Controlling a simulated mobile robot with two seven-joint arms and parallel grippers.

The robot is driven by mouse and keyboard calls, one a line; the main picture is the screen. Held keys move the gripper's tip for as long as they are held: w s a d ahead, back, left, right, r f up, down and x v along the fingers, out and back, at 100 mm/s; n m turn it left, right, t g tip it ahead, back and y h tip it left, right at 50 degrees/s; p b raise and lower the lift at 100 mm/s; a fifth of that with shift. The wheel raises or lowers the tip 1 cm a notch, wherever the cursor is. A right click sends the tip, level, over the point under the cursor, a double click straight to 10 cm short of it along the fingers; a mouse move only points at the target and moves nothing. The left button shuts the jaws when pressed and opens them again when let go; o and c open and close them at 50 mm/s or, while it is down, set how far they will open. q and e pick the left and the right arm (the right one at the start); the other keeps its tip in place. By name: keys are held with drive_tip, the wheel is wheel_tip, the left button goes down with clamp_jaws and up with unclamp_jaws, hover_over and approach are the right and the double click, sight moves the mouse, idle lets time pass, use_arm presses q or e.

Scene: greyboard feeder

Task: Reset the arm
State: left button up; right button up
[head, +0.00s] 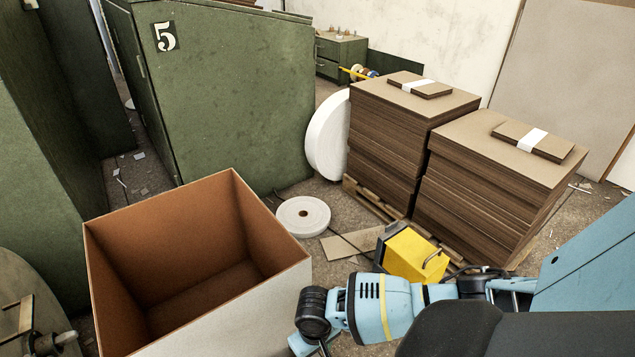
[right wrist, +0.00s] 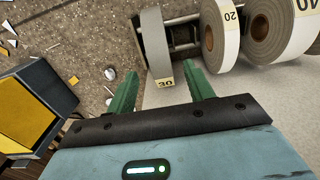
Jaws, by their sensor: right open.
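My right arm (head: 380,305) comes in from the lower right in the head view, light blue with black joints. Its wrist hangs beside the right side of the large open box, and the fingers are cut off by the bottom edge. In the right wrist view my right gripper (right wrist: 162,76) is open, with two green fingers apart. A grey roll marked 30 (right wrist: 155,50) shows between and beyond the fingertips; I cannot tell how far off it is. The fingers are not closed on it. My left gripper is in neither view.
The open brown box (head: 285,258) looks empty. A yellow block (head: 408,255) stands near my forearm. Board stacks (head: 385,135) (head: 490,195) stand behind it. A white roll (head: 303,215) lies on the floor. More rolls (right wrist: 213,35) (right wrist: 275,30) sit at the wrist view's upper right.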

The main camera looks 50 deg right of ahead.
drive_tip(key=shift+r+p, duration=0.8)
drive_tip(key=shift+r, duration=1.1)
